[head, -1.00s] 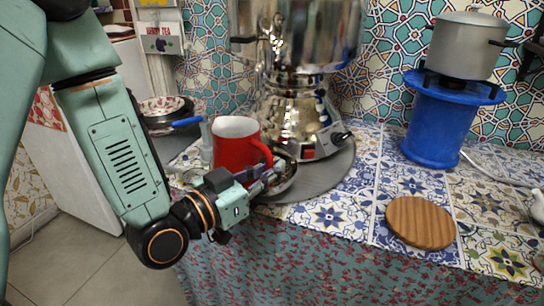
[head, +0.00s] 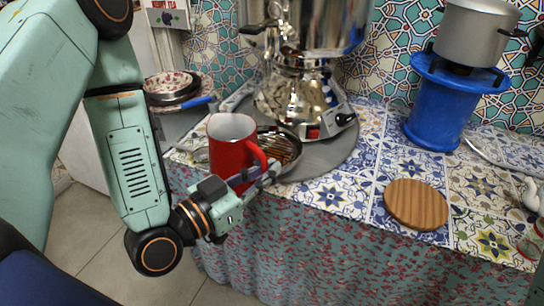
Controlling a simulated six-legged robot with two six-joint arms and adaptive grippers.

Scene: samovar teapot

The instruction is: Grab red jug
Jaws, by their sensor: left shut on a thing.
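The red jug (head: 227,152) is upright, with a pale inside and a handle on its right side. It is at the left end of the tiled counter, in front of a metal bowl. My left gripper (head: 262,176) comes in from the lower left and is shut on the red jug at its handle side. The gripper and wrist hide the jug's lower part, so I cannot tell whether its base touches the counter. My right gripper is not in view.
A shiny samovar (head: 300,95) stands on a grey round mat (head: 335,158) behind the jug. A metal bowl (head: 280,148) is close to the jug. A wooden coaster (head: 416,204) lies on the right. A grey pot (head: 476,35) sits on a blue stand (head: 438,105).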

